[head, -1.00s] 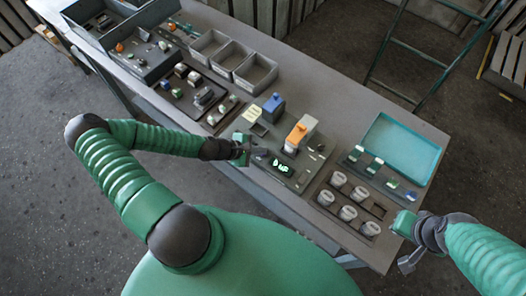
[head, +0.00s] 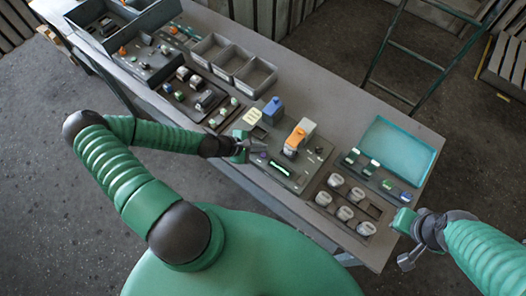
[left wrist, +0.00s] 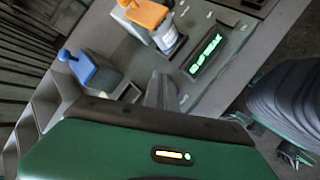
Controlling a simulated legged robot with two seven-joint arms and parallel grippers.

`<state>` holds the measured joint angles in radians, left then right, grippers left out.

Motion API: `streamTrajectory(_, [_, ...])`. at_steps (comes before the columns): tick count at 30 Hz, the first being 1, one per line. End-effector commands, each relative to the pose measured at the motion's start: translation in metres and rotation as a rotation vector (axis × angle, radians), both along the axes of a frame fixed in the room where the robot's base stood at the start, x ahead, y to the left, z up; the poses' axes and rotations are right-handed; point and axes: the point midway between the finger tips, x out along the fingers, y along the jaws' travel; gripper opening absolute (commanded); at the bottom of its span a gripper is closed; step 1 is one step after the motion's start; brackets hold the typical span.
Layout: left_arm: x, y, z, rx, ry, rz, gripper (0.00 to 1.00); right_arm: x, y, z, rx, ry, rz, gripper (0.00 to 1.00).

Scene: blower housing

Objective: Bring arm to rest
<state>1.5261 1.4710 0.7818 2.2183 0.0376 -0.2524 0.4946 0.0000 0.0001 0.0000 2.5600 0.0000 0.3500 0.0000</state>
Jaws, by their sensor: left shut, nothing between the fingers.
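My left arm reaches in from the left in the head view. Its gripper (head: 257,152) is shut and empty, just above the near edge of the device with the green display (head: 280,169). In the left wrist view its grey fingers (left wrist: 162,91) point toward the panel, beside the lit display (left wrist: 206,52). An orange-topped part (head: 296,138) and a blue-topped part (head: 273,108) stand beyond the gripper. My right gripper (head: 408,262) hangs off the bench's near right side. Whether its fingers are apart cannot be made out.
The long grey bench (head: 330,97) holds open bins (head: 254,76), panels of small parts, a tray of several white round pieces (head: 346,212) and a teal tray (head: 397,147). A green metal frame (head: 412,47) stands behind. Bare floor (head: 70,220) lies in front.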

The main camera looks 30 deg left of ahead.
Motion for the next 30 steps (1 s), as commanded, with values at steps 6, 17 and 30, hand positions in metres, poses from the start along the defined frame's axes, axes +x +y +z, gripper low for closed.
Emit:
streamTrajectory(6, [0.000, 0.000, 0.025, 0.000, 0.000, 0.000, 0.00, 0.000, 0.000, 0.022, 0.000, 0.000, 0.000, 0.00])
streamTrajectory(17, [0.000, 0.000, 0.023, -0.001, 0.000, 0.001, 0.00, 0.000, 0.000, 0.020, 0.000, 0.000, 0.000, 0.00])
streamTrajectory(30, [-0.072, -0.035, -0.042, 0.429, 0.152, -0.778, 0.00, 0.000, 0.000, -0.060, 0.000, 0.001, 0.000, 0.00])
